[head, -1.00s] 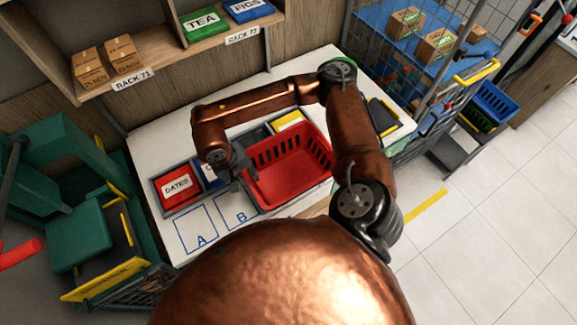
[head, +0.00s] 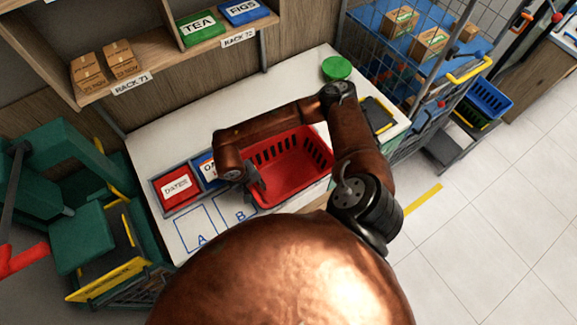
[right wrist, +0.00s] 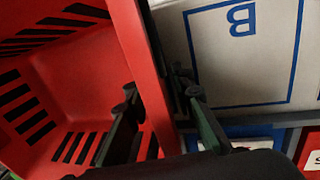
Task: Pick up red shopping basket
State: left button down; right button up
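The red shopping basket (head: 300,182) stands on the white table with slotted walls, partly hidden by my right arm. My right gripper (head: 254,183) is at the basket's left side. In the right wrist view, the basket (right wrist: 75,85) fills the left half. The right gripper's fingers (right wrist: 156,92) straddle the basket's rim, one inside and one outside. A dark gap shows between the rim and the outer finger, so the fingers look open around the rim. My left gripper is not in view.
The white table (head: 165,135) carries marked squares A and B, a red DATES bin (head: 178,187) and a green round object (head: 337,68). A shelf (head: 150,75) overhangs the back. A wire cage trolley (head: 420,70) stands at the right. Green machinery (head: 80,240) stands at the left.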

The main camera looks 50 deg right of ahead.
jog(key=shift+c, duration=0.5)
grip_shut()
